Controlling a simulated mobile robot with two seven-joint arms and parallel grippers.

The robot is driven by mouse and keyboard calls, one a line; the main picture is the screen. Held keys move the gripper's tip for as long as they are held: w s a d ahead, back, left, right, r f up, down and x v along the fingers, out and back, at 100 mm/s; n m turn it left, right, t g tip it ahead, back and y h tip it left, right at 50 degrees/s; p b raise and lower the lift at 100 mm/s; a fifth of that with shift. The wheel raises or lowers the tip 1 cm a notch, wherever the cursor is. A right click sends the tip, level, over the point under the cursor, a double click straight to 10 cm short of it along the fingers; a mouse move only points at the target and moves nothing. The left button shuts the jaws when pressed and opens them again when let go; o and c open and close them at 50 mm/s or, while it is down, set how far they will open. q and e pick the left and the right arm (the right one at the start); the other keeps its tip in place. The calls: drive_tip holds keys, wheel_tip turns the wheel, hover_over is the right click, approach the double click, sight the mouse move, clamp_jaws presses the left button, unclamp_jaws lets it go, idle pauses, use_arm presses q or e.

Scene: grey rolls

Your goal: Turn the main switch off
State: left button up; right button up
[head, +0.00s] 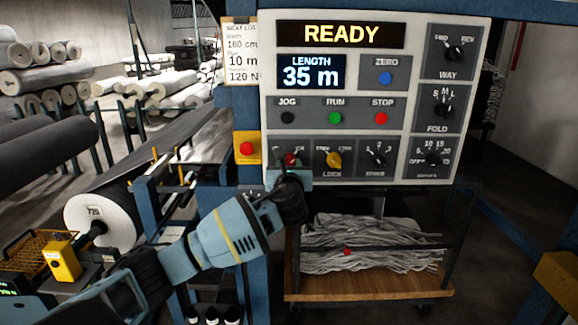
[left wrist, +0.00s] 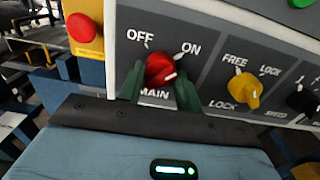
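The main switch is a red knob (left wrist: 160,68) with OFF printed at its upper left, ON at its upper right and MAIN below. In the head view the knob (head: 291,159) sits at the lower left of the white control panel (head: 400,22). My left gripper (left wrist: 160,82) has one green finger on each side of the knob, close against it; it looks shut on it. In the head view my left gripper (head: 291,172) covers the knob's lower part and label. Which mark the knob points to is hard to tell. My right gripper is not in view.
A red push button on a yellow box (head: 246,149) is just left of the panel. A yellow LOCK knob (head: 334,160) is close on the right, with black dials beyond. The display (head: 340,34) reads READY.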

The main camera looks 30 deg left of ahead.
use_arm(q)
drive_tip(key=c, duration=0.4)
drive_tip(key=shift+n, duration=0.4)
drive_tip(key=n, duration=1.2)
drive_tip(key=shift+n, duration=0.4)
drive_tip(key=shift+r+n, duration=0.15)
drive_tip(key=shift+n, duration=2.05)
